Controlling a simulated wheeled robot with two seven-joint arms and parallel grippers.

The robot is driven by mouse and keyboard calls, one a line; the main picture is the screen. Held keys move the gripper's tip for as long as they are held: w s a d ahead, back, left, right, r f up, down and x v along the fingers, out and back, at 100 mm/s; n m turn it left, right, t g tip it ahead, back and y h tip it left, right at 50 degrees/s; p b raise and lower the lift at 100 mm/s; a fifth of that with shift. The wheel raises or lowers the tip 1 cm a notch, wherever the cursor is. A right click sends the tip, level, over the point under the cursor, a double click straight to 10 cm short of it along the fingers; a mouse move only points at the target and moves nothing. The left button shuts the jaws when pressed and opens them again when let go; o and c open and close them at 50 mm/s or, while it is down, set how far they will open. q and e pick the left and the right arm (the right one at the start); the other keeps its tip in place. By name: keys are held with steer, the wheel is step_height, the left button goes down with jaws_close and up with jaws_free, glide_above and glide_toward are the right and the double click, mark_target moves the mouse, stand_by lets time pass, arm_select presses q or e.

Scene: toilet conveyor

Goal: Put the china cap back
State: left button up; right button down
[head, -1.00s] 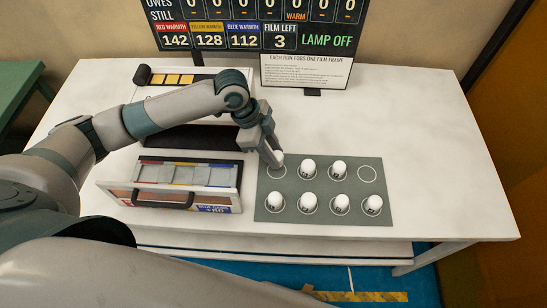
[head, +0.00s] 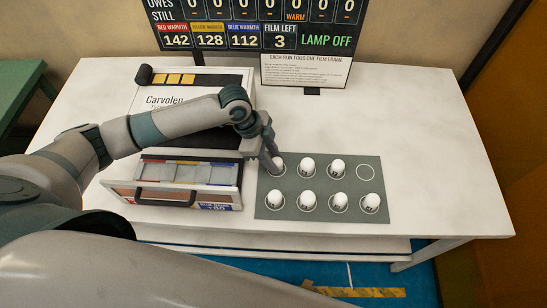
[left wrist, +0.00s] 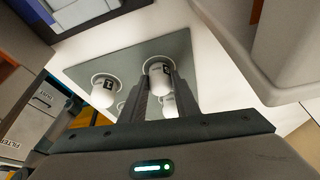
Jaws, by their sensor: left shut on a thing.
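My left gripper (head: 270,151) points down over the back left ring of the grey-green mat (head: 320,212). It is shut on a white china cap (head: 278,167), which stands at that ring. The same cap shows between the fingers in the left wrist view (left wrist: 159,71). I cannot tell if it fully touches the mat. Several like caps with small black labels stand upright in the other rings, such as the one at front left (head: 276,199). The back right ring (head: 366,172) is empty. My right gripper is out of view.
A machine marked Carvolen (head: 175,92) stands left of the mat, its drawer (head: 190,184) pulled out. A sign (head: 305,73) and a dark display board (head: 215,40) stand at the back. The white table is clear on the right.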

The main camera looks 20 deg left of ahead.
arm_select(q)
steer(key=shift+f, duration=0.15)
steer(key=o, duration=1.1)
steer(key=shift+r, duration=0.2)
steer(key=shift+a+r+b, duration=0.3)
steer(key=shift+r, duration=0.25)
steer(key=shift+b+v, duration=1.35)
steer(key=shift+v, duration=4.05)
